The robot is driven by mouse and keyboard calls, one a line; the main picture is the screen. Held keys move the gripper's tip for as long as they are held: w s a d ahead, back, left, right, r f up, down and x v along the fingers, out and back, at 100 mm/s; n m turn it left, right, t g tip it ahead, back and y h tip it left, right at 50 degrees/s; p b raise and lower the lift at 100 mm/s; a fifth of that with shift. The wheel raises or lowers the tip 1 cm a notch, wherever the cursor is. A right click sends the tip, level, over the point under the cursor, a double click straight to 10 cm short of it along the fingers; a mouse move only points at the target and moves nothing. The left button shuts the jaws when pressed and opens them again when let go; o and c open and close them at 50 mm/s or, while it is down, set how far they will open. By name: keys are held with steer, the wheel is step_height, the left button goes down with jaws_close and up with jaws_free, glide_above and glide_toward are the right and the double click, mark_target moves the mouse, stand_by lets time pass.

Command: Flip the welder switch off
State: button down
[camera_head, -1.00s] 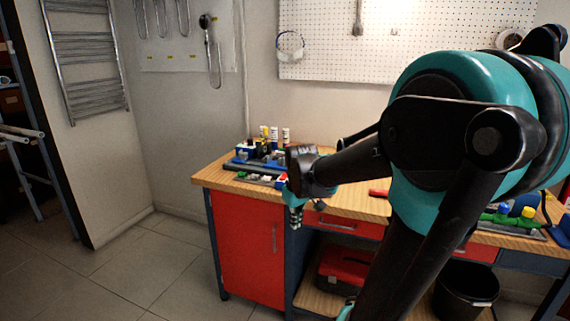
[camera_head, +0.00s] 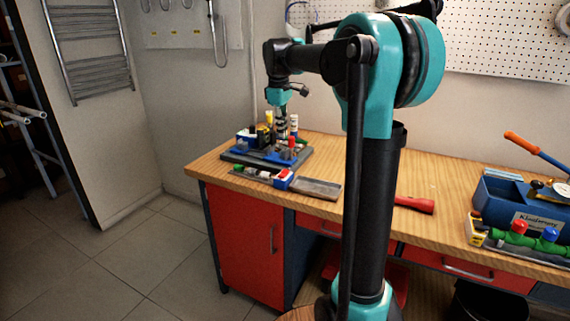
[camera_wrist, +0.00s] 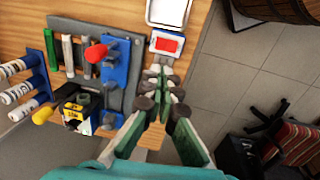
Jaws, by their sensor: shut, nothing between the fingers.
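A small box with a red rocker switch (camera_wrist: 167,44) on a white face shows at the top middle of the wrist view. In the head view this red, white and blue box (camera_head: 284,179) sits at the front of the bench's left end. Which way the rocker is tipped cannot be told. My gripper (camera_wrist: 165,78) is shut and empty, its tips just below the switch box in the wrist view. In the head view my gripper (camera_head: 281,136) hangs above the welding gear, behind and above the switch box. Contact with anything cannot be made out.
White bottles (camera_wrist: 17,80) and a yellow-black box (camera_wrist: 77,112) stand near. A red-handled tool (camera_head: 415,204) and a blue toolbox (camera_head: 515,195) lie farther right on the wooden bench (camera_head: 345,160).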

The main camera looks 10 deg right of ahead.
mark_target(285, 171)
steer(key=shift+f, duration=0.1)
steer(key=f, duration=0.4)
steer(key=w+f, duration=0.1)
steer(key=f, duration=0.4)
steer(key=d+f, duration=0.1)
steer(key=f, duration=0.3)
steer(key=shift+w+f, duration=0.15)
steer(key=shift+f, duration=0.25)
steer(key=shift+w+d+f, duration=0.1)
steer(key=shift+w+f, duration=0.05)
steer(key=shift+f, duration=0.25)
steer(key=shift+r, duration=0.1)
steer(key=shift+s+a+r, duration=0.15)
steer(key=shift+s+a, duration=0.35)
steer(key=shift+s, duration=0.15)
steer(key=shift+r, duration=0.1)
